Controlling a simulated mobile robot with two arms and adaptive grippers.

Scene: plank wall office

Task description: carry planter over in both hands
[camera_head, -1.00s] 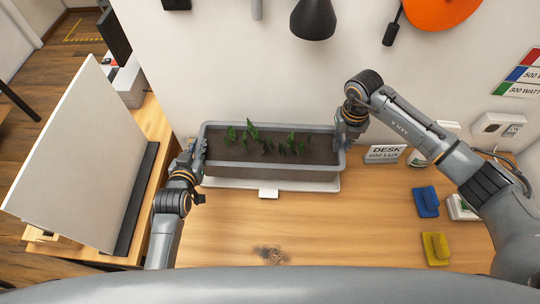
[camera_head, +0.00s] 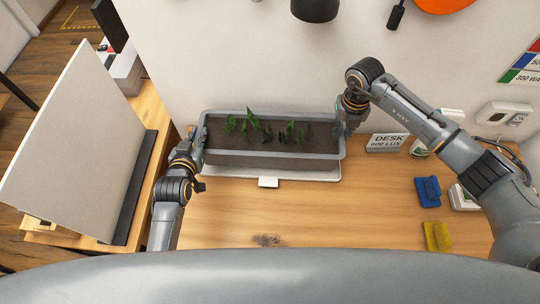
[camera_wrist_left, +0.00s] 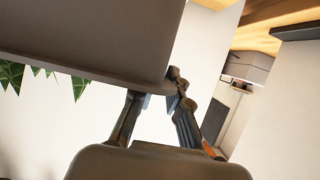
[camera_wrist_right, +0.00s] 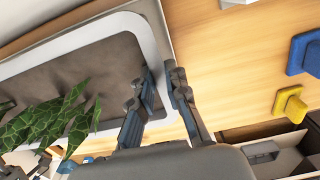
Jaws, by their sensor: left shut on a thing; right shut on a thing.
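The planter (camera_head: 270,160) is a long grey trough with dark soil and several small green plants. It is over a white tray (camera_head: 310,175) at the back of the desk; I cannot tell how far above it. My left gripper (camera_head: 199,143) is shut on its left end, and the planter's wall (camera_wrist_left: 90,50) fills the upper left wrist view. My right gripper (camera_head: 343,122) is shut on the right end. In the right wrist view the fingers (camera_wrist_right: 158,85) straddle the pale rim (camera_wrist_right: 152,40). The planter looks about level.
To the right are a "DESK 600 LUX" sign (camera_head: 386,142), a blue block (camera_head: 428,191) and a yellow block (camera_head: 437,236). A white panel (camera_head: 75,150) stands at the left. The desk's front middle is clear, with a dark smudge (camera_head: 266,240).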

